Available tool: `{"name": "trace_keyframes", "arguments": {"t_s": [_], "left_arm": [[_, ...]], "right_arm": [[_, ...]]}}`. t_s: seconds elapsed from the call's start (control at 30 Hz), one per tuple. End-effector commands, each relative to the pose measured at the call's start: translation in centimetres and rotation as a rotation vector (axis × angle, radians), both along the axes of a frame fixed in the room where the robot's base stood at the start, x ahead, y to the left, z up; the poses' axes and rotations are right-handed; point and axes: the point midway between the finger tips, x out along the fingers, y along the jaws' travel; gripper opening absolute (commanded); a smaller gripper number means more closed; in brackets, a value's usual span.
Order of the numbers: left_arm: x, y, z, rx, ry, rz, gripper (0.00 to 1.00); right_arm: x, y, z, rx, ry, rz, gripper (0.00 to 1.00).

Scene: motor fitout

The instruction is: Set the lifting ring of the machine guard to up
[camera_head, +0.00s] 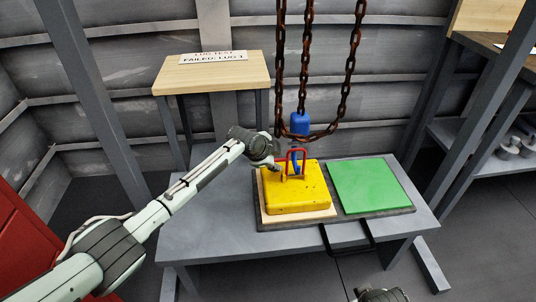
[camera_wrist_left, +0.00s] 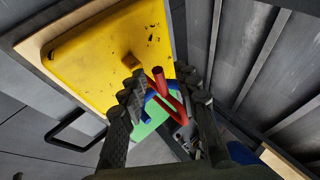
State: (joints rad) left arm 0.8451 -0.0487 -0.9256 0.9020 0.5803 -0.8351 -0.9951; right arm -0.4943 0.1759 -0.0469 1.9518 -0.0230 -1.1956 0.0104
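The yellow machine guard (camera_head: 312,200) lies on the light board on the table; it also fills the upper left of the left wrist view (camera_wrist_left: 100,55). Its red lifting ring (camera_head: 298,150) appears to stand up from the guard's top. In the left wrist view the red ring (camera_wrist_left: 159,82) shows between the two fingers of my left gripper (camera_wrist_left: 158,88). The fingers are apart, and I cannot tell whether either touches the ring. A blue piece shows beside the ring, partly hidden. My right gripper (camera_head: 381,295) shows only in part at the bottom edge of the head view.
Rusty chains (camera_head: 280,75) hang behind the guard, with a blue block (camera_head: 299,123) among them. A green panel (camera_head: 370,186) lies right of the guard on the grey table (camera_head: 215,225). A black handle (camera_head: 347,248) sticks out in front. A small wooden table (camera_head: 190,75) stands behind.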

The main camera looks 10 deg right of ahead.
Motion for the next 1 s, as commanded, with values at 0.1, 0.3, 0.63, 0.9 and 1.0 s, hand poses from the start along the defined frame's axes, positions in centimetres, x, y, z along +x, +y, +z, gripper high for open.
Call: {"name": "trace_keyframes", "arguments": {"t_s": [0.1,0.3,0.63,0.9,1.0], "left_arm": [[-0.9,0.9,1.5,-0.001,-0.004,-0.001,0.31],[-2.9,2.5,4.5,0.001,-0.004,0.000,0.31],[-5.1,4.1,7.7,0.001,-0.001,0.000,0.31],[-5.3,4.3,8.0,0.002,0.001,0.001,0.31],[-5.3,4.2,8.0,0.002,0.000,0.001,0.31]], "right_arm": [[0.0,0.0,0.0,0.000,0.000,-0.001,0.40],[0.1,0.0,0.0,0.001,0.000,-0.002,0.40],[0.1,0.0,0.0,0.001,0.000,-0.002,0.40],[0.1,0.0,0.0,0.001,0.000,-0.003,0.40],[0.1,0.0,0.0,0.002,0.000,-0.003,0.40]]}}
